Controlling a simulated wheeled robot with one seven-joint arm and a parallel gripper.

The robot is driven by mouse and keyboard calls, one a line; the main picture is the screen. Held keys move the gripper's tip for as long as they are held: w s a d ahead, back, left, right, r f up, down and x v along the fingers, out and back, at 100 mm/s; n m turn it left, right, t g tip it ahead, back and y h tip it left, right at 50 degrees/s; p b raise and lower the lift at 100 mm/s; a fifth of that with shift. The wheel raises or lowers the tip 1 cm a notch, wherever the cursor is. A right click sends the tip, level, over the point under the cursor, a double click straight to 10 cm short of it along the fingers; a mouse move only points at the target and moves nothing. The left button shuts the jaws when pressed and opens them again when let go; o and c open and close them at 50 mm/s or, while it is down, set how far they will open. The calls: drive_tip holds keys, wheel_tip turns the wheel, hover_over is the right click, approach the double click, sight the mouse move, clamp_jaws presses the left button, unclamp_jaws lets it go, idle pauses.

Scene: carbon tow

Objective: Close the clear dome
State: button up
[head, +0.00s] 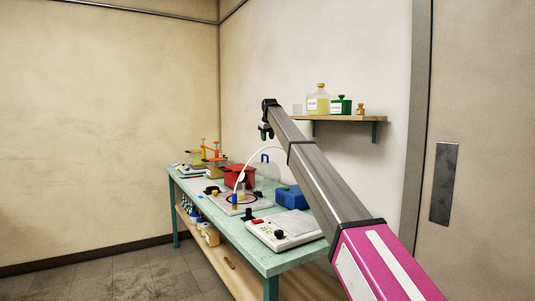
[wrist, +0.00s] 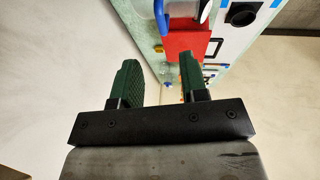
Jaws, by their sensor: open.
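The clear dome (head: 267,174) is on the teal bench, seen through and faint, with a blue handle (head: 265,157) at its top. It stands behind a white base plate (head: 228,208) that carries a dark ring, and does not cover the ring. A blue curved piece at the top of the wrist view (wrist: 160,17) looks like the handle. My gripper (head: 266,131) is up in the air above the bench, apart from the dome. In the wrist view its two green fingers (wrist: 160,68) are spread with nothing between them. How the dome joins the base is too small to tell.
A red box (head: 236,176) is left of the dome and a blue box (head: 291,197) right of it. A white arched tube rises from the base plate. A white control box (head: 283,229) sits at the near end. A wall shelf (head: 335,119) holds bottles behind my arm.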

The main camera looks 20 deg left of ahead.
drive_tip(key=x, duration=1)
drive_tip(key=shift+f, duration=0.1)
clamp_jaws()
